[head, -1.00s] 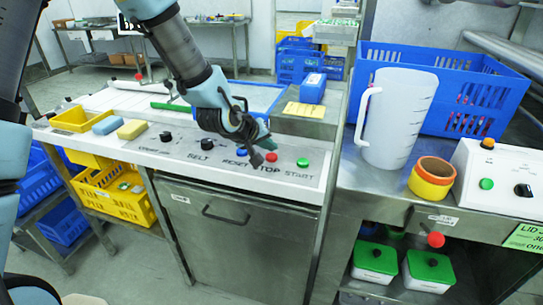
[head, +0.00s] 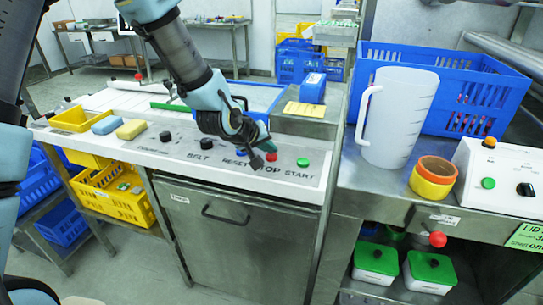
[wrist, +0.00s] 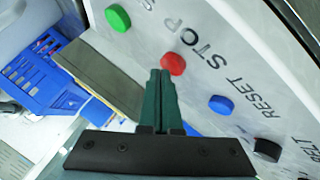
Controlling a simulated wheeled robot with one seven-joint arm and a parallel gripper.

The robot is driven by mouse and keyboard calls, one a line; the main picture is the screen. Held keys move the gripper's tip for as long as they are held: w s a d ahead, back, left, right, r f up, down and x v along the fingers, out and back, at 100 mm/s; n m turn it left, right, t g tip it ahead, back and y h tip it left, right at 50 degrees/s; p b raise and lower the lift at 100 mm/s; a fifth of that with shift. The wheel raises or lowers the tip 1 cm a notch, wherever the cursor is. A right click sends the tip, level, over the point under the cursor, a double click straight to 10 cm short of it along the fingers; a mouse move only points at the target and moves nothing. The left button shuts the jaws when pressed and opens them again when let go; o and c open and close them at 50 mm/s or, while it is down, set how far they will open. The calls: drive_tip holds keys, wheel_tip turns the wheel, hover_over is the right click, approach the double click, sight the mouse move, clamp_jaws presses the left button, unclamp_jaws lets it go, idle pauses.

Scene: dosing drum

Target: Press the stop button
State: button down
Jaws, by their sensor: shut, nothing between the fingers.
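The red stop button (head: 271,157) is on the sloping white control panel (head: 170,146), above the printed word STOP. It also shows in the wrist view (wrist: 173,64), just beyond the fingertips. My gripper (head: 258,162) is shut and empty, with its tips close beside the red button in the head view. In the wrist view its dark green fingers (wrist: 160,74) lie together and their tips overlap the button's near edge. I cannot tell whether they touch it.
The green start button (head: 303,162) is right of the red one. The blue reset button (wrist: 221,105) and black belt knob (head: 207,144) are on the other side. A measuring jug (head: 402,115) and blue crate (head: 490,90) stand on the bench at right.

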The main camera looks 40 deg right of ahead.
sight(270, 158)
drive_tip(key=shift+f+b, duration=0.35)
drive_tip(key=shift+f, duration=0.05)
drive_tip(key=shift+r, duration=0.1)
idle(0.5)
drive_tip(key=shift+r+p, duration=0.7)
drive_tip(key=shift+r, duration=0.1)
drive_tip(key=shift+r, duration=0.1)
wheel_tip(270, 158, up, 5)
drive_tip(key=p, duration=0.3)
drive_tip(key=shift+p, duration=0.35)
idle(0.4)
